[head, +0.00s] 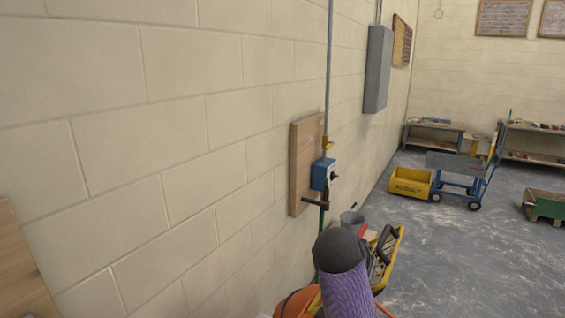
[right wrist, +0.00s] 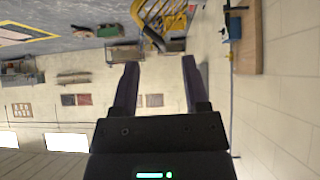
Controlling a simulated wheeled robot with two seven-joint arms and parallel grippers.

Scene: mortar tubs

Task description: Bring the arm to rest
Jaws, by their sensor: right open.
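My right gripper (right wrist: 158,66) shows in the right wrist view with its two dark fingers spread apart. Nothing is between the fingers, and they touch nothing that I can see. The wrist picture is upside down, with the floor at the top.
A blue switch box (head: 323,174) on a wooden board (head: 300,150) juts from the block wall. An orange rounded thing (head: 297,303) and a yellow-framed machine (head: 392,262) stand low beside the wall. A yellow tub (head: 410,184) and cart stand farther back. Open floor (head: 465,265) lies right.

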